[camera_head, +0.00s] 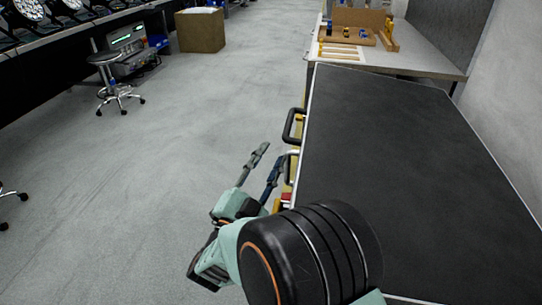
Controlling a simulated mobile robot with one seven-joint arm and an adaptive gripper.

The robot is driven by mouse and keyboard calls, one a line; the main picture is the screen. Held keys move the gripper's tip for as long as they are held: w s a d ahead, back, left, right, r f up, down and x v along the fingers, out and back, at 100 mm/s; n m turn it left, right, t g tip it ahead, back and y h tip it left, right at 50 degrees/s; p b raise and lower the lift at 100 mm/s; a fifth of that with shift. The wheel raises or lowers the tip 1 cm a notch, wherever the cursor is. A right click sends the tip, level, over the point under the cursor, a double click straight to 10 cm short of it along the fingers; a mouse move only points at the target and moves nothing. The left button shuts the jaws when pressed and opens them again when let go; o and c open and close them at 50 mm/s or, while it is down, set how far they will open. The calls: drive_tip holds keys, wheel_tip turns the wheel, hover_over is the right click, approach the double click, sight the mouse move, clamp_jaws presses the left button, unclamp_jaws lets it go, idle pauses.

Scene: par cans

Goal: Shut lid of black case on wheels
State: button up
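A large black flat panel with a thin light metal edge (405,150) fills the right side of the head view. It looks like the lid or top of the black case; its wheels are not in view. A black handle (291,127) sticks out from its left side, with yellow and red parts below it. My gripper (270,161) is at the left of the panel, near the lower handle, with its two fingers apart and nothing seen between them. I cannot tell whether a finger touches the case. My arm hides the panel's near left corner.
A grey table (425,50) with wooden trays stands beyond the panel, and a wall is at right. A stool (115,85), a cardboard box (200,30) and a long black bench with lamps are at left. The grey floor between is clear.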

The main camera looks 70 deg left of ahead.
drive_tip(key=shift+a+r, duration=0.25)
drive_tip(key=c, duration=0.4)
drive_tip(key=a+r+g+p, duration=0.1)
drive_tip(key=a+g+p, duration=0.1)
drive_tip(key=a+r+g+p, duration=0.1)
drive_tip(key=a+g+p, duration=0.1)
drive_tip(key=a+r+g+p, duration=0.1)
drive_tip(key=a+p, duration=0.1)
drive_tip(key=shift+s+a+r+g, duration=0.3)
drive_tip(key=shift+s+a+g, duration=0.05)
drive_tip(key=shift+a+g, duration=0.05)
clamp_jaws()
wheel_tip(320, 180, up, 19)
drive_tip(key=m+g+h+p, duration=0.85)
drive_tip(key=h+p, duration=0.65)
drive_tip(key=p, duration=0.7)
hover_over(297, 184)
drive_tip(key=w+d, duration=0.1)
drive_tip(key=w, duration=0.1)
drive_tip(key=n+g, duration=0.1)
drive_tip(key=n, duration=0.1)
drive_tip(key=f, duration=0.4)
drive_tip(key=s+f, duration=0.1)
drive_tip(key=f, duration=0.9)
drive_tip(key=shift+s+a, duration=0.4)
